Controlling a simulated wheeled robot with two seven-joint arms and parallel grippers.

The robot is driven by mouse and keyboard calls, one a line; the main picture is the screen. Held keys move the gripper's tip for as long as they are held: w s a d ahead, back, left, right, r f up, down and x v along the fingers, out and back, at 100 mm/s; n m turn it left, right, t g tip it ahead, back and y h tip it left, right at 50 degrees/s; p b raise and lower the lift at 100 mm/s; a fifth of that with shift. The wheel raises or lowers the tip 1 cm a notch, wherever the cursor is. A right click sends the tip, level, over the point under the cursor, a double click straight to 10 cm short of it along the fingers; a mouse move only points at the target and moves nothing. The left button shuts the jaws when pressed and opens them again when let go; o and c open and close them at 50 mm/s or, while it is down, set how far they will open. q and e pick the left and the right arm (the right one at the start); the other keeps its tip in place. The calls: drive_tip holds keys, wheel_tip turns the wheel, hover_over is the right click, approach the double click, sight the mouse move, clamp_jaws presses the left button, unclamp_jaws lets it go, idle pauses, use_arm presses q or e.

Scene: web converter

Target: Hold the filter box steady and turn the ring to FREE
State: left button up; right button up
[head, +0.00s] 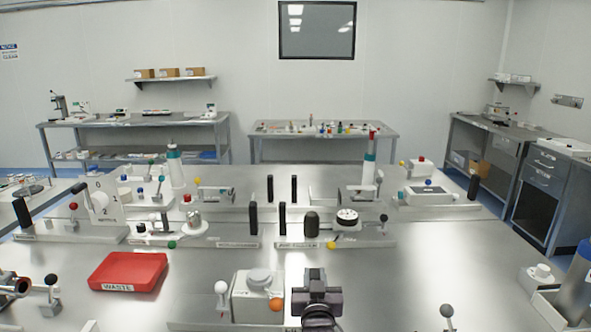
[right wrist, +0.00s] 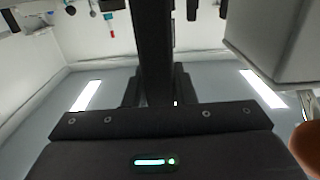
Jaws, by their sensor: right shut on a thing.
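The filter box appears to be the white box (head: 247,308) at the front middle in the head view, with a grey round cap (head: 259,276), likely the ring, on top. An orange ball knob (head: 276,305) is at its front right. My right gripper (head: 316,283) is just right of the box, pointing away. In the right wrist view its fingers (right wrist: 157,88) are shut on a dark upright bar (right wrist: 155,40). A grey box (right wrist: 275,40) and an orange ball (right wrist: 306,148) show on the right there. The ring's marks are unreadable. My left gripper is not clearly seen.
A white-ball lever (head: 221,288) stands just left of the box. A red WASTE tray (head: 128,272) lies farther left. Fixtures with black upright handles (head: 254,218) stand behind. Bare bench (head: 420,270) lies to the right.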

clamp_jaws()
drive_tip(key=shift+r, duration=0.25)
drive_tip(key=shift+w+f, duration=0.1)
